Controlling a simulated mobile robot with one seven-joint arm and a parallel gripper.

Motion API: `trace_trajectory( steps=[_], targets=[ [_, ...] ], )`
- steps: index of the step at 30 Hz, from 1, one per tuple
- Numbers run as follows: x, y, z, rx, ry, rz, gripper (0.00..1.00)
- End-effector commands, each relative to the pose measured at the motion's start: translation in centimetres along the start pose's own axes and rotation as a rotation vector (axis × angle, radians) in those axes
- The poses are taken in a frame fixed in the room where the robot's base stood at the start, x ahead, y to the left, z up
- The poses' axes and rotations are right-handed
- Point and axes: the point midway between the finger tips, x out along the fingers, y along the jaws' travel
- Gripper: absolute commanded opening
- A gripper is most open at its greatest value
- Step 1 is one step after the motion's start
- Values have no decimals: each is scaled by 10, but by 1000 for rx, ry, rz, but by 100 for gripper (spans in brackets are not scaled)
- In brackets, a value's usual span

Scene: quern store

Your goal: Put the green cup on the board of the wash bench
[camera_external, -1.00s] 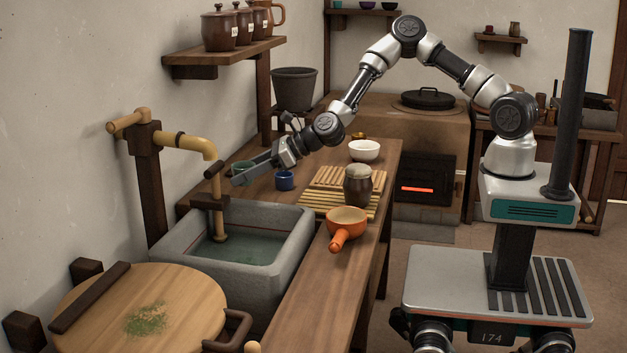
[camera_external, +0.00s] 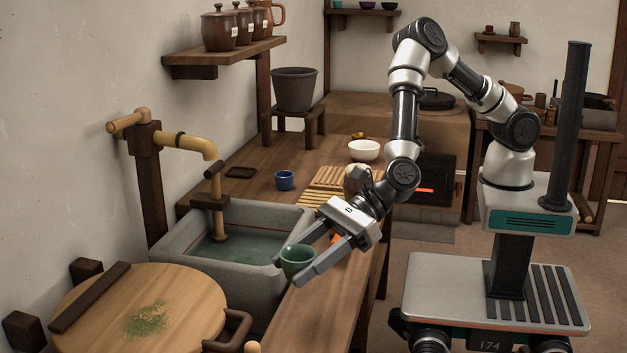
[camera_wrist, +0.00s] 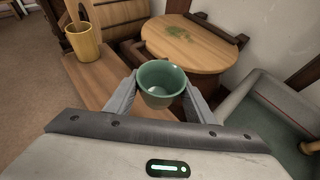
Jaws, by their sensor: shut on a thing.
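The green cup (camera_external: 297,262) is upright between the fingers of my gripper (camera_external: 296,266), which is shut on it. In the wrist view the green cup (camera_wrist: 160,84) shows its open mouth, with a small pale spot inside, and my gripper (camera_wrist: 160,90) has a finger on each side. The cup is above the wooden top of the wash bench (camera_external: 300,318), near the front right corner of the stone basin; its exact height is hard to tell. The slatted board (camera_external: 330,177) lies farther back, partly hidden by my arm.
The stone basin (camera_external: 170,265) holds water below a wooden spout. My gripper mostly hides an orange pan.

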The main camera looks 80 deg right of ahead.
Motion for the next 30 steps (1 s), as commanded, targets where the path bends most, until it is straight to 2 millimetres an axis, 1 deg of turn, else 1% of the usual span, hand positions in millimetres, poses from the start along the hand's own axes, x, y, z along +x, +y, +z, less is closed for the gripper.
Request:
trace_trajectory(
  steps=[1,3,5,6,9,13,19,25,27,30],
  targets=[
    [-2,11,0,-7,-3,11,26],
    [-3,20,-2,-10,-3,18,26],
    [-1,25,-7,-12,-2,23,26],
    [2,26,-14,-13,0,24,26],
    [10,27,-32,-12,1,26,26],
    [19,27,-51,-12,0,25,26],
    [26,26,-63,-12,-2,24,26],
    [38,26,-89,-12,-1,25,26],
    [40,26,-91,-12,-3,24,26],
    [40,26,-90,-12,-5,24,26]
  ],
)
